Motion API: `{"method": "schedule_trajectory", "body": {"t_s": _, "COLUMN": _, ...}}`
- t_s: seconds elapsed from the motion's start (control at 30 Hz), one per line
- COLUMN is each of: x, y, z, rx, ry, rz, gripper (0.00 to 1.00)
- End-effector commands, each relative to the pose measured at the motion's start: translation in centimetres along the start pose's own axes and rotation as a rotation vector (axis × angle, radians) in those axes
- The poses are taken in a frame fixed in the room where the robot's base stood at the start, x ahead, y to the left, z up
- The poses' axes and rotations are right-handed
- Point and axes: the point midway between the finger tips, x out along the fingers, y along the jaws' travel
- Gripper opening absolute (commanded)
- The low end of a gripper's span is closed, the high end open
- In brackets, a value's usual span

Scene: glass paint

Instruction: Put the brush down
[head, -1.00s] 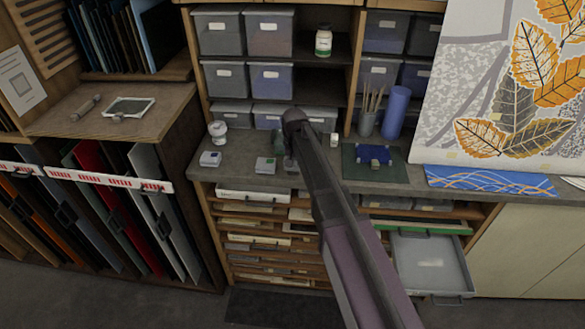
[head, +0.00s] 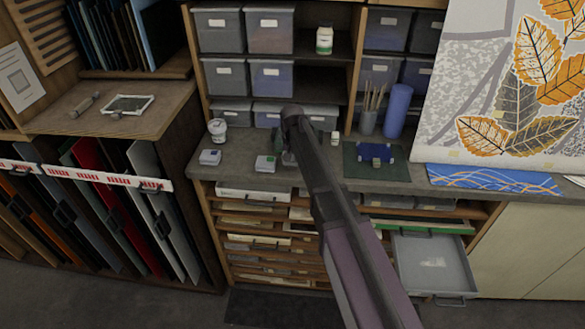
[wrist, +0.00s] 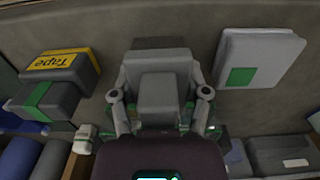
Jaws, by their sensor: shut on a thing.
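My gripper (wrist: 160,93) points down over the grey workbench, between two small boxes in the wrist view. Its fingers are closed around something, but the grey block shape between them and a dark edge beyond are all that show. I cannot make out a brush's handle or bristles there. In the head view my gripper (head: 289,158) is low over the bench, largely hidden behind my own arm. Several brush-like sticks stand in a grey cup (head: 367,122) at the back of the bench.
A box marked Tape (wrist: 62,66) and a white box with a green patch (wrist: 258,58) flank my gripper. A green mat (head: 354,172) with a dark blue thing (head: 375,152), a blue roll (head: 396,110) and a white jar (head: 217,130) share the bench. A grey drawer (head: 464,270) stands open below.

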Motion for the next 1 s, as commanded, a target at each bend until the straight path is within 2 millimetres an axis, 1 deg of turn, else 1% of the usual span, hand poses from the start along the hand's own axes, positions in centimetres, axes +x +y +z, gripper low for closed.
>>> {"method": "schedule_trajectory", "body": {"t_s": 0.03, "x": 1.0, "y": 0.0, "z": 0.0, "rx": 0.000, "ry": 0.000, "rz": 0.000, "gripper": 0.22}}
{"method": "schedule_trajectory", "body": {"t_s": 0.2, "x": 2.0, "y": 0.0, "z": 0.0, "rx": 0.000, "ry": 0.000, "rz": 0.000, "gripper": 0.22}}
{"method": "schedule_trajectory", "body": {"t_s": 0.63, "x": 2.1, "y": 0.2, "z": 0.0, "rx": 0.002, "ry": 0.000, "rz": 0.000, "gripper": 0.22}}
{"method": "schedule_trajectory", "body": {"t_s": 0.8, "x": 2.5, "y": 0.2, "z": 0.0, "rx": 0.002, "ry": 0.000, "rz": 0.000, "gripper": 0.22}}
{"method": "schedule_trajectory", "body": {"t_s": 0.83, "x": 2.5, "y": 0.2, "z": 0.0, "rx": 0.002, "ry": 0.000, "rz": 0.000, "gripper": 0.63}}
{"method": "schedule_trajectory", "body": {"t_s": 0.93, "x": 2.4, "y": 0.2, "z": 0.0, "rx": 0.002, "ry": 0.000, "rz": 0.000, "gripper": 0.93}}
{"method": "schedule_trajectory", "body": {"t_s": 1.0, "x": 2.4, "y": 0.2, "z": 0.0, "rx": 0.002, "ry": 0.000, "rz": 0.000, "gripper": 0.95}}
